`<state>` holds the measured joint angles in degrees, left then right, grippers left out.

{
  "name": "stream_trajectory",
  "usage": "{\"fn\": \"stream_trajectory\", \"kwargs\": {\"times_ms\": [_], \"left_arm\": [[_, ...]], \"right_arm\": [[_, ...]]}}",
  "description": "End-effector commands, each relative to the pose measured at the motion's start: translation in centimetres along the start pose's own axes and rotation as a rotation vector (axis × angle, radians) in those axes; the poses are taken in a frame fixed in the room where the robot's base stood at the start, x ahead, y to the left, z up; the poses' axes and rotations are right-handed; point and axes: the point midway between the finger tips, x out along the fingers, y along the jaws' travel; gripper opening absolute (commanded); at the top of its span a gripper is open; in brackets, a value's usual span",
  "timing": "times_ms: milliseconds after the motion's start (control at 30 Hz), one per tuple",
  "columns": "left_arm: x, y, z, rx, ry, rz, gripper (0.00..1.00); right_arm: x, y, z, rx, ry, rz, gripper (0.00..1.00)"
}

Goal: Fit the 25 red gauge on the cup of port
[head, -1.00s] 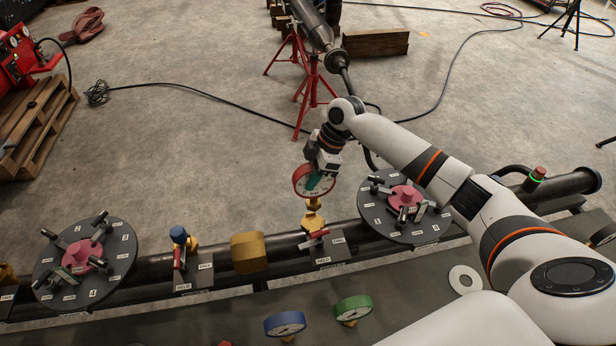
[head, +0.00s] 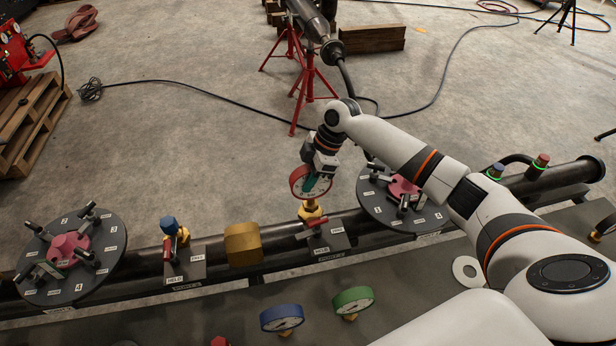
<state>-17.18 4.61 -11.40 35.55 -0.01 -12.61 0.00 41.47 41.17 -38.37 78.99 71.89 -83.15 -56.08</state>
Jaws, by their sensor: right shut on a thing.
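My right gripper (head: 318,172) is shut on the red gauge (head: 299,184), a round white-faced dial with a red rim. The gauge is roughly upright, directly above the brass cup (head: 313,217) of a port on the dark pipe. Its brass stem meets or nearly meets the cup; I cannot tell whether it is seated. The gripper covers part of the dial. My left gripper is not in view.
A blue gauge (head: 282,318) and a green gauge (head: 353,300) sit on the near bench. Flanged discs stand at left (head: 108,262) and right (head: 376,212), the right one close to my arm.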

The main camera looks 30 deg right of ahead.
Motion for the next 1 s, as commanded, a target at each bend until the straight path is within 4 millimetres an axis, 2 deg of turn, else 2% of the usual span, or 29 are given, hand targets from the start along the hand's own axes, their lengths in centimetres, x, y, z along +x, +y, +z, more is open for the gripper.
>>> {"fn": "stream_trajectory", "kwargs": {"times_ms": [700, 1000], "left_arm": [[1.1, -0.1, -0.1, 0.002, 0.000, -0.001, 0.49], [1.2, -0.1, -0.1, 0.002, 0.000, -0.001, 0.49]], "right_arm": [[2.1, 0.0, -0.7, 0.000, -0.002, -0.001, 0.00], [2.2, 0.0, -0.8, 0.000, -0.002, -0.002, 0.00]]}}
